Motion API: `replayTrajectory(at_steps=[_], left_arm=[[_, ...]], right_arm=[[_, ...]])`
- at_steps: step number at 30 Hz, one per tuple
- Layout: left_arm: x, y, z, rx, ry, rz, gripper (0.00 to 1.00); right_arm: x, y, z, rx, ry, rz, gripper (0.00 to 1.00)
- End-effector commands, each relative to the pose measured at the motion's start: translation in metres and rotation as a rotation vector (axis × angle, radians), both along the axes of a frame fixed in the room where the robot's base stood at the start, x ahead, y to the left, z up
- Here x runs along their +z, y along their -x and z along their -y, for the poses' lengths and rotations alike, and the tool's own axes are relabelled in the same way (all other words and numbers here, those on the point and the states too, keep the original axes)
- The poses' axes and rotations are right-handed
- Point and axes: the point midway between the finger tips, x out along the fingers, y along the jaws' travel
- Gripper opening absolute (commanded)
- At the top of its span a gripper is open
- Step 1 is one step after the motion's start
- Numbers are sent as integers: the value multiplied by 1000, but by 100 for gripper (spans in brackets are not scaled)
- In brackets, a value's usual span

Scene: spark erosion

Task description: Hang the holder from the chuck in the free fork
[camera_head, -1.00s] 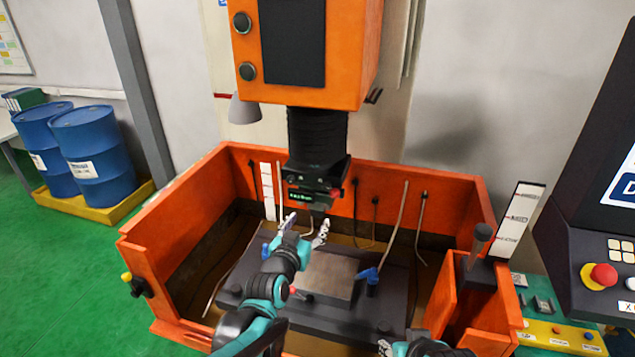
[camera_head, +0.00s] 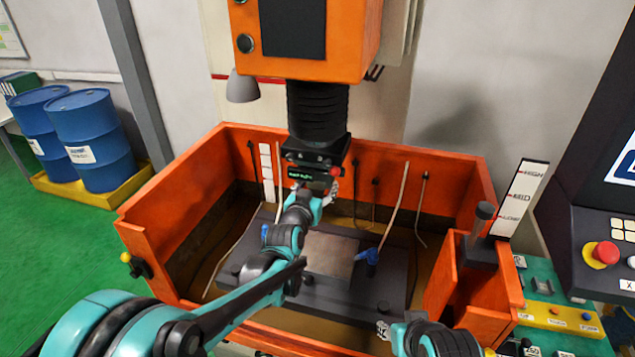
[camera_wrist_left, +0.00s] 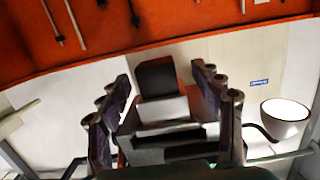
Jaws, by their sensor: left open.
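The chuck (camera_head: 315,160) hangs below the machine head over the orange tank. My left gripper (camera_head: 314,188) is just under it, with its fingers partly hidden by my own wrist. In the left wrist view, the holder (camera_wrist_left: 163,110) shows as a stepped grey metal block with a dark cube, between the two spread, open fingers. I cannot tell whether either finger touches it. My right gripper (camera_head: 384,329) is low, near the tank's front edge; its jaws are too small to read. I cannot make out a free fork.
A dark work table with a grey plate (camera_head: 330,253) and a blue-handled clamp (camera_head: 368,257) lies in the orange tank (camera_head: 180,205). A post with a level scale (camera_head: 518,200) and a control panel (camera_head: 600,255) stand at right. A grey lamp (camera_head: 241,87) hangs left of the chuck.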

Motion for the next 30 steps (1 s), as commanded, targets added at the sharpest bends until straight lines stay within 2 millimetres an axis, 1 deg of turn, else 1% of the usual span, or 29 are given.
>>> replayTrajectory(at_steps=[5, 6, 8, 9, 11, 12, 13, 30], left_arm=[[0, 0, 0, 0, 0, 0, 66], [0, 0, 0, 0, 0, 0, 55], [0, 0, 0, 0, 0, 0, 39], [0, 0, 0, 0, 0, 0, 29], [0, 0, 0, 0, 0, 0, 13], [0, 0, 0, 0, 0, 0, 2], [0, 0, 0, 0, 0, 0, 0], [4, 0, 0, 0, 0, 1, 0]], right_arm=[[0, 0, 0, 0, 0, 0, 40], [0, 0, 0, 0, 0, 0, 40], [0, 0, 0, 0, 0, 0, 40], [0, 0, 0, 0, 0, 0, 40], [0, 0, 0, 0, 0, 0, 40], [0, 0, 0, 0, 0, 0, 40], [0, 0, 0, 0, 0, 0, 40], [0, 0, 0, 0, 0, 0, 40]])
